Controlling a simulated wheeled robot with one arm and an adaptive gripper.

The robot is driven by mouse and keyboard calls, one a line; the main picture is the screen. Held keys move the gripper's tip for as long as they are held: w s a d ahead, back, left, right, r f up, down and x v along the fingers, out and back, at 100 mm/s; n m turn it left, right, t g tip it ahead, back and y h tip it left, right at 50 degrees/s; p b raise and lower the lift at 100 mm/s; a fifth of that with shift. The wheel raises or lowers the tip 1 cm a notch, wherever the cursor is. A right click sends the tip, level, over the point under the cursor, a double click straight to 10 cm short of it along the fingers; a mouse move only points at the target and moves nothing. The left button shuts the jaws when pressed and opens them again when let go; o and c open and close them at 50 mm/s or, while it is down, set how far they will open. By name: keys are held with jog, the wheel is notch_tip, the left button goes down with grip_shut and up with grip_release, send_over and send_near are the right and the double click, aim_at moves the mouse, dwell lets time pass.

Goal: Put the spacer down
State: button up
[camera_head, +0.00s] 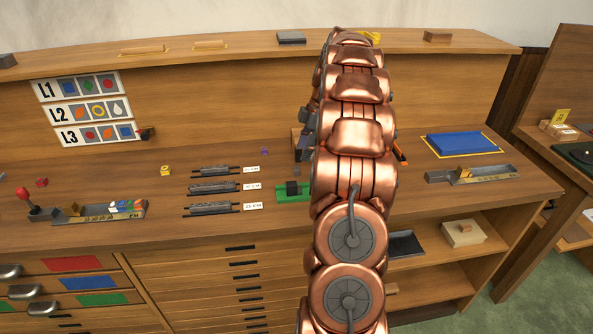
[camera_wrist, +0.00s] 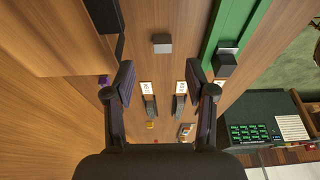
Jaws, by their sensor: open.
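A small grey block (camera_wrist: 162,43), which may be the spacer, shows beyond my fingertips in the wrist view. It is apart from both fingers and appears to rest on the bare wood. I cannot pick it out surely in the head view. My gripper (camera_wrist: 159,78) is open, with its two dark fingers wide apart and nothing between them. In the head view my copper arm hides most of the gripper. A dark block sits on a green tray (camera_head: 292,198); this tray also shows at the right in the wrist view (camera_wrist: 226,30).
Several grey racks (camera_head: 213,187) with white labels lie left of the green tray. A yellow cube (camera_head: 165,170) and a purple block (camera_head: 265,151) lie on the bench. A blue tray (camera_head: 461,143) is at the right. A raised back panel (camera_head: 220,105) stands behind the bench.

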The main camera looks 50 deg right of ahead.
aim_at(297, 168)
jog(key=shift+p+x, duration=1.15)
jog(key=shift+x, duration=1.55)
jog(key=shift+a+f, duration=0.25)
jog(key=shift+f, duration=0.15)
jog(key=shift+c, duration=0.2)
grip_shut()
